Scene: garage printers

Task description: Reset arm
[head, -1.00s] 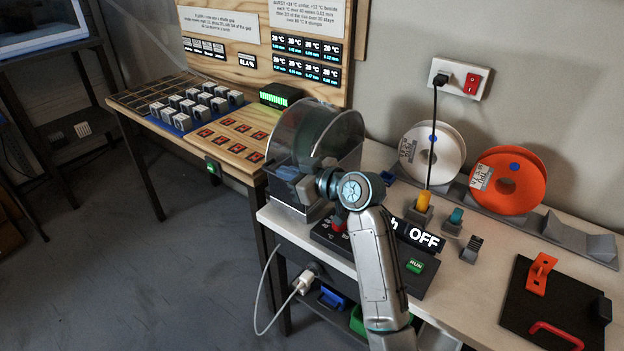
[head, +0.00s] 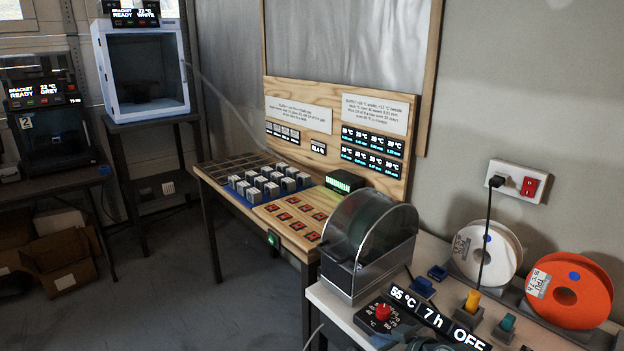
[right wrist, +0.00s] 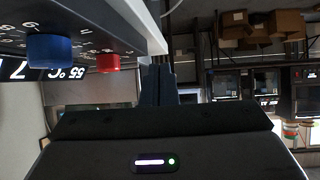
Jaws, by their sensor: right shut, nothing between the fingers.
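My right gripper (right wrist: 158,85) shows in the right wrist view as two dark fingers pressed together, with nothing between them. It is close to the edge of the dryer's control panel, apart from the red knob (right wrist: 107,62) and the blue knob (right wrist: 50,48). In the head view only a small part of my right arm shows at the bottom edge, by the panel. The dryer's domed clear cover (head: 370,232) is closed over a dark spool. Its display (head: 432,318) reads 55 °C, 7 h, OFF. My left gripper is not in view.
A white spool (head: 487,250) and an orange spool (head: 568,290) stand along the bench's back. A wooden table with grey blocks (head: 268,184) stands to the left. Two printers (head: 140,72) stand further left, beside cardboard boxes (head: 60,262). The floor between is clear.

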